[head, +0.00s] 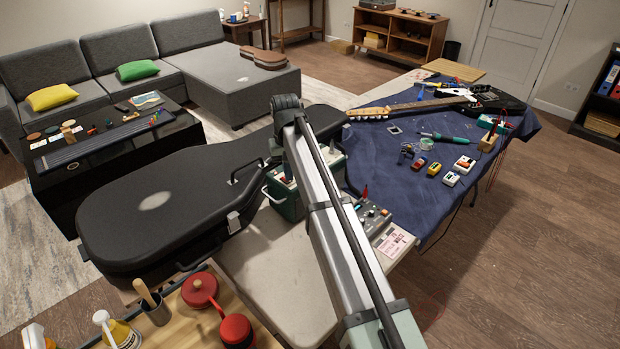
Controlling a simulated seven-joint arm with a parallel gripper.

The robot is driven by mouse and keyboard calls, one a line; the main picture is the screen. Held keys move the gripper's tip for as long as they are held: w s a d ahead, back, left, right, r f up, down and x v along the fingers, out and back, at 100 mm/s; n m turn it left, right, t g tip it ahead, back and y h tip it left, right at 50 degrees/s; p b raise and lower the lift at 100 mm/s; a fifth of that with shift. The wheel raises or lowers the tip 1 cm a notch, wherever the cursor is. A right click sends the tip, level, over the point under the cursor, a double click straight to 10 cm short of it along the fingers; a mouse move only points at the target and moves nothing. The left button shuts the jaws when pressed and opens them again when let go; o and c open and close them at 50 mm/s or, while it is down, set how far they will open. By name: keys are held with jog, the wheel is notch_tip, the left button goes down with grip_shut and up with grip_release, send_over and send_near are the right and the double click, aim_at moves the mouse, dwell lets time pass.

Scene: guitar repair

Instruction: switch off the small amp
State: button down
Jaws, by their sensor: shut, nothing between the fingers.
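A dark green box with a pale top and a light handle (284,203), which looks like the small amp, stands on the table beside the guitar case. My arm crosses in front of it and hides its middle; more of the green and pale body shows to the right of the arm. Small controls show on its top, but its power switch cannot be made out. My arm reaches from the bottom right up to a dark joint above the box, where it bends down behind its own link. My gripper is hidden there.
A large black guitar case (160,205) lies close on the left. A grey device with knobs (366,215) and a pink-and-white card (393,240) lie close on the right. A blue cloth (390,170) holds a guitar, pedals and tools. Bare pale table (285,285) shows in front.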

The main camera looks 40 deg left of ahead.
jog(key=shift+f, duration=0.35)
jog(key=shift+r, duration=0.1)
notch_tip(320, 180, up, 7)
dwell(1.1)
dwell(0.5)
